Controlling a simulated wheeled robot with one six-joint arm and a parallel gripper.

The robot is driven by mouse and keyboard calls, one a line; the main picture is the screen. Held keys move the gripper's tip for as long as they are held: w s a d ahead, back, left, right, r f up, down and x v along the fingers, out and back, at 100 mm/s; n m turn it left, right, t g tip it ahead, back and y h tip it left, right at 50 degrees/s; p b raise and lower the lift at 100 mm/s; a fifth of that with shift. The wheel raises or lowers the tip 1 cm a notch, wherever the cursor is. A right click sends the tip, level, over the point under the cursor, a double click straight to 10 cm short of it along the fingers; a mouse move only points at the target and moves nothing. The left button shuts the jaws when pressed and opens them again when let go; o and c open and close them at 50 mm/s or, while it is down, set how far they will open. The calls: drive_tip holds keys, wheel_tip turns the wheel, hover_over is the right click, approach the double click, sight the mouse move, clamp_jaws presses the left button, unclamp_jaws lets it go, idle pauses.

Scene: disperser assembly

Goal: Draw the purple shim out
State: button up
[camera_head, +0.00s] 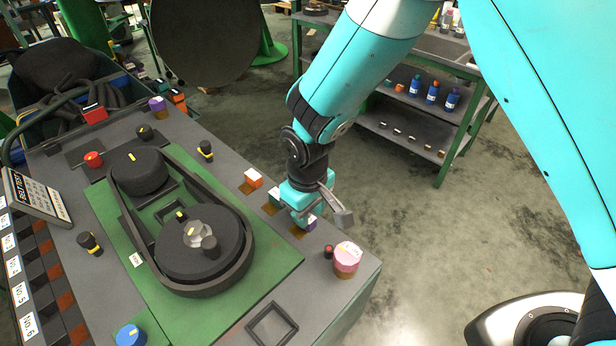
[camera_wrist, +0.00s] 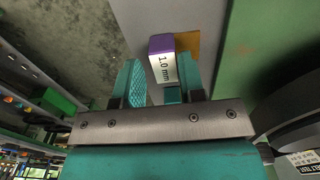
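The purple shim (camera_wrist: 161,62) is a small block with a purple top and a white face marked "1.0 mm". In the wrist view it lies between my fingertips, nearer the right finger. In the head view only a little of the purple shim (camera_head: 311,222) shows under my gripper (camera_head: 312,208). It is on the grey bench at an orange-brown patch (camera_wrist: 185,44). My gripper (camera_wrist: 160,85) appears open around the shim, with a narrow gap beside the left finger. Contact at the right finger is hard to tell.
An orange-and-white block (camera_head: 253,178) and a teal block (camera_head: 273,197) stand in the same row, left of my gripper. A pink round part (camera_head: 346,259) is close at the right. The green belt-and-pulley plate (camera_head: 281,272) lies to the left. Open floor lies beyond the bench edge.

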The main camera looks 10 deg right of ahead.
sight(311, 216)
wheel_tip(311, 216, up, 16)
drive_tip(key=b, duration=0.2)
drive_tip(key=shift+f, duration=0.1)
drive_tip(key=s+d+r+y, duration=0.2)
drive_tip(key=s+d+r, duration=0.1)
drive_tip(key=s, duration=0.5)
drive_tip(key=s+d+r+y, duration=0.2)
drive_tip(key=s+d, duration=0.4)
drive_tip(key=s, duration=0.3)
drive_tip(key=shift+s+r+m, duration=0.25)
drive_tip(key=shift+r+m, duration=0.15)
drive_tip(key=shift+r, duration=0.1)
